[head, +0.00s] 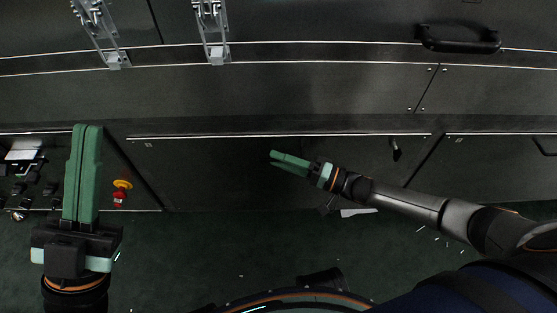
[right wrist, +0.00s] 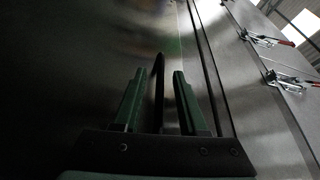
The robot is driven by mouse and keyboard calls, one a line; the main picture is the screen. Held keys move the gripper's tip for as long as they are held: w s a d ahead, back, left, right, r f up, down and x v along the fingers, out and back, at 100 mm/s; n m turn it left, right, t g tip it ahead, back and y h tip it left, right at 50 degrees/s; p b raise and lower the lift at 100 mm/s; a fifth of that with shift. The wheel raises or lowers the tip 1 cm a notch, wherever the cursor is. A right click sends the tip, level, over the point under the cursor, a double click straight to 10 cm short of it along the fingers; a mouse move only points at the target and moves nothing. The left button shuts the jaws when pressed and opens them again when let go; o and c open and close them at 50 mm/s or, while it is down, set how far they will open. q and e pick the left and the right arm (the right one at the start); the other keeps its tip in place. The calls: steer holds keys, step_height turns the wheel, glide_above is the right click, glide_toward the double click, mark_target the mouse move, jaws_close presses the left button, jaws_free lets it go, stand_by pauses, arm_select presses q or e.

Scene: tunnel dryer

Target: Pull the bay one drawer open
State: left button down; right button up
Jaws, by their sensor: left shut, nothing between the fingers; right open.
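In the head view, a wide dark lower front panel (head: 220,185) spans the middle below the machine's ledge; no label marks it as bay one. My right gripper (head: 271,158) is open in front of this panel, its green fingers pointing left. In the right wrist view, a dark upright bar (right wrist: 157,82), which looks like a handle, shows between the open fingers (right wrist: 158,76). I cannot tell whether they touch it. The panel looks closed. My left gripper (head: 85,127) is shut and empty at the left, pointing up in the picture.
A black handle (head: 460,40) is on the upper panel. Clamps (head: 214,35) hang at the top. A small latch (head: 395,149) sits on the lower panel's right. A red and yellow button (head: 120,193) and control panel (head: 22,172) are left. Green floor (head: 200,255) is mostly clear.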

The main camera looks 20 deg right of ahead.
steer(key=shift+w+a, duration=0.25)
steer(key=shift+a, duration=0.1)
steer(key=shift+c, duration=0.2)
jaws_close()
stand_by(1.0)
